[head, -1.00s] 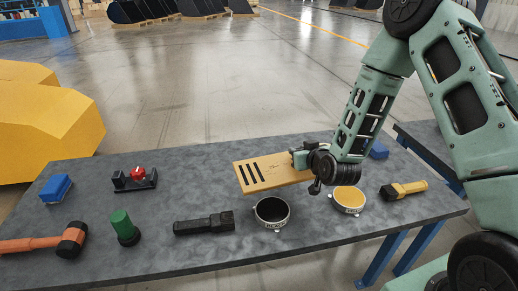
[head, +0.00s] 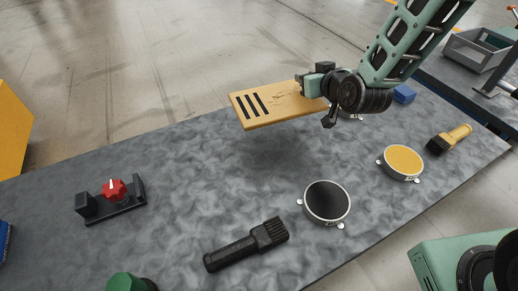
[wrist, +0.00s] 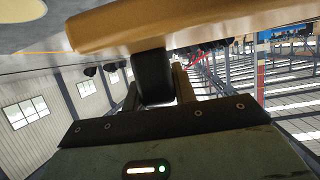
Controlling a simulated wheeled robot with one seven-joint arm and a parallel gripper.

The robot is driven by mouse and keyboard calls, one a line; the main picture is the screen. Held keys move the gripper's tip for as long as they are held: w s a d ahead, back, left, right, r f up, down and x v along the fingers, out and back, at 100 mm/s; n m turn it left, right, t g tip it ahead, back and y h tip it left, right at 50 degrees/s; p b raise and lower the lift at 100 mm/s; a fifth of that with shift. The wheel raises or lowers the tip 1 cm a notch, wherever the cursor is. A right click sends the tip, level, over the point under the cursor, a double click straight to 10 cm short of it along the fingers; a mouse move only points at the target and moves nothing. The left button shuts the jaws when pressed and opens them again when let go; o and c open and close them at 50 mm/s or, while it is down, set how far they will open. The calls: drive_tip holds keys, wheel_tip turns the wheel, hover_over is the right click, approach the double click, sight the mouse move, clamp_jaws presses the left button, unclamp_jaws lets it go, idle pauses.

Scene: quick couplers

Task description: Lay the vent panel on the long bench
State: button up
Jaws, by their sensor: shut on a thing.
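The vent panel (head: 283,102) is a flat tan plate with several dark slots near its left end. My gripper (head: 306,88) is shut on its right end and holds it roughly level above the back part of the long bench (head: 175,160), which has a mottled dark grey top. A shadow on the bench below suggests a gap under the panel. In the wrist view the panel (wrist: 200,25) crosses the top, with a dark finger (wrist: 153,78) of my gripper against it. The far fingertip is hidden.
On the bench are a red-knobbed fixture (head: 113,195), a black brush-like tool (head: 247,243), a black round disc (head: 327,202), a yellow round disc (head: 403,161), a yellow-handled brush (head: 448,139), a blue block (head: 404,93) and a green cylinder (head: 128,283). A grey crate (head: 478,48) stands at right.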

sight(290, 97)
drive_tip(key=shift+n+y, duration=0.5)
drive_tip(key=shift+y, duration=0.2)
drive_tip(key=a, duration=0.2)
drive_tip(key=s+a+b, duration=0.1)
drive_tip(key=a, duration=0.2)
drive_tip(key=shift+s+a+f+b, duration=0.1)
drive_tip(key=shift+s+a+b, duration=0.2)
drive_tip(key=shift+s, duration=0.05)
wheel_tip(290, 97, down, 4)
drive_tip(key=shift+a, duration=0.1)
drive_tip(key=shift+f, duration=2.6)
drive_tip(key=shift+f, duration=0.1)
drive_tip(key=shift+f+b, duration=0.5)
drive_tip(key=shift+b, duration=0.05)
